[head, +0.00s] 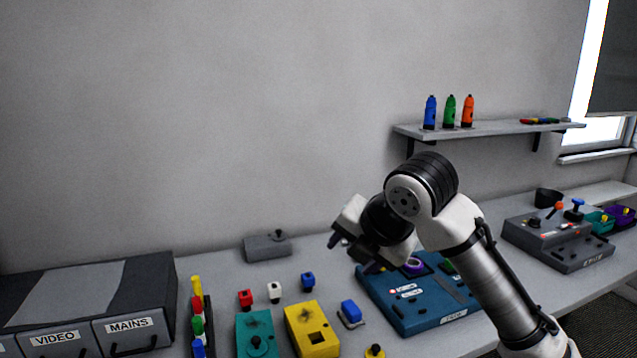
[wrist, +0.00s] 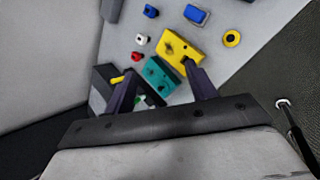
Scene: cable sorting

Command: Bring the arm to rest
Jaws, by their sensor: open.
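My arm (head: 495,285) reaches up from the lower right of the head view, bent at a black-and-white elbow. My gripper (head: 353,254) hangs in the air above the table, left of the blue panel box. In the wrist view my gripper (wrist: 160,72) has its two dark fingers spread apart with nothing held between them. The yellow box (wrist: 181,50) and the teal box (wrist: 160,76) show beyond the fingers, on the table below and apart from them.
The table holds a blue panel box (head: 415,296), a yellow box (head: 311,330), a teal box (head: 257,335), small coloured blocks and a grey console (head: 558,238). Drawers labelled VIDEO and MAINS (head: 130,330) stand left. A wall shelf (head: 490,129) carries three bottles.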

